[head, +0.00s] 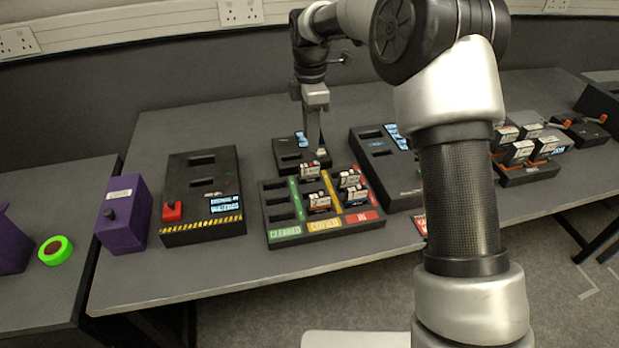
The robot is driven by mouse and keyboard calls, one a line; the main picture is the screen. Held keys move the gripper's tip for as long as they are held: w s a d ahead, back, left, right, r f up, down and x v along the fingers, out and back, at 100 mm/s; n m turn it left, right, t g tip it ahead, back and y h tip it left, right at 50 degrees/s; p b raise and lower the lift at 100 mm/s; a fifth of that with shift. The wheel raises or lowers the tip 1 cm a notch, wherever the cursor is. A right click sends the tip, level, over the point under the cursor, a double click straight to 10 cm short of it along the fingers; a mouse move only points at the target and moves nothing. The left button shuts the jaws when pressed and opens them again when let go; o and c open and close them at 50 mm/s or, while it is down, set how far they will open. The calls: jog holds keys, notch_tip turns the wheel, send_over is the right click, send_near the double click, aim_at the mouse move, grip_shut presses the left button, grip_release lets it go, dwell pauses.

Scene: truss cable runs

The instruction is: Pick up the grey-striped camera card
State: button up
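Several small black-and-white cards stand in a sorting tray (275,238) with green, yellow and red strips. One card (309,171) stands at the tray's back; another (319,203) in the middle shows orange. Two more cards, an upper one (349,178) and a lower one (355,194), stand toward the right. The picture is too small to tell which card is grey-striped. My gripper (314,146) points down behind the tray, over or beside a small black device (288,158). Its fingers are seen nearly edge-on, so their opening is unclear. I see no card in it.
A black box with a red knob (172,210) and a purple box (122,215) stand left of the tray. A larger black unit (378,170) stands right of it, partly behind my arm. A rack of cards (528,172) is farther right.

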aim_at(309, 165)
notch_tip(309, 165, down, 12)
jog(key=shift+s+a+r+b, duration=0.1)
jog(key=shift+s+r+b, duration=0.1)
jog(key=shift+b, duration=0.7)
grip_shut()
